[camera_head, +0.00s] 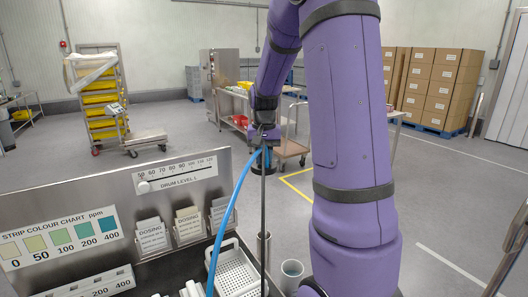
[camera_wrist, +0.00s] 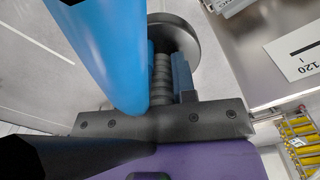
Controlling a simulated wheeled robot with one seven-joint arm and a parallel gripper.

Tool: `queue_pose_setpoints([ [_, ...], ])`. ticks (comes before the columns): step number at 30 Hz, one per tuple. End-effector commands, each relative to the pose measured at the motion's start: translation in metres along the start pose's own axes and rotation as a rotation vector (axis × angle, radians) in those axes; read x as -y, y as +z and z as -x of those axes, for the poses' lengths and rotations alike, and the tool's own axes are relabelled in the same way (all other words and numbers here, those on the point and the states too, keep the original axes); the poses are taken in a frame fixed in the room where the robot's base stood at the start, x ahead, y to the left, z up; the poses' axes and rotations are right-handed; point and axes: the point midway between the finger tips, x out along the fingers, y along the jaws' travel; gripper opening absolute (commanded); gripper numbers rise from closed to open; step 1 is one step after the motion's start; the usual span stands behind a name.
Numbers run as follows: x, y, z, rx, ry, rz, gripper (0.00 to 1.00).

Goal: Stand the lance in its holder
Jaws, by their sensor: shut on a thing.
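My gripper (camera_head: 264,138) is shut on the lance (camera_head: 263,205), a thin dark rod that hangs about upright below it. A blue hose (camera_head: 226,213) loops down from its top. In the wrist view, the ribbed grip of the lance (camera_wrist: 161,78) is between the blue fingers of my gripper (camera_wrist: 166,76), and the hose (camera_wrist: 108,52) crosses close to the camera. A dark round disc (camera_wrist: 190,38) shows beyond the fingers. An upright metal tube (camera_head: 268,246) stands behind the rod, perhaps the holder. The rod's lower end is out of frame.
A grey cup (camera_head: 291,272) stands right of the rod. A white perforated basket (camera_head: 237,272) is at left. A steel panel (camera_head: 60,208) with a colour chart and dosing cards rises behind the bench at left. A trolley and cartons are farther off.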

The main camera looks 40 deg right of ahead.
Motion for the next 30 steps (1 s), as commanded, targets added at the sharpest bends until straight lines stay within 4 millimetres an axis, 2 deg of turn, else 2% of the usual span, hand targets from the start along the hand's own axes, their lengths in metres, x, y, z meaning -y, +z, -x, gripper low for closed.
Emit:
queue_pose_setpoints([
  [30,0.0,0.0,-0.061,0.0,0.0,0.0,0.0],
])
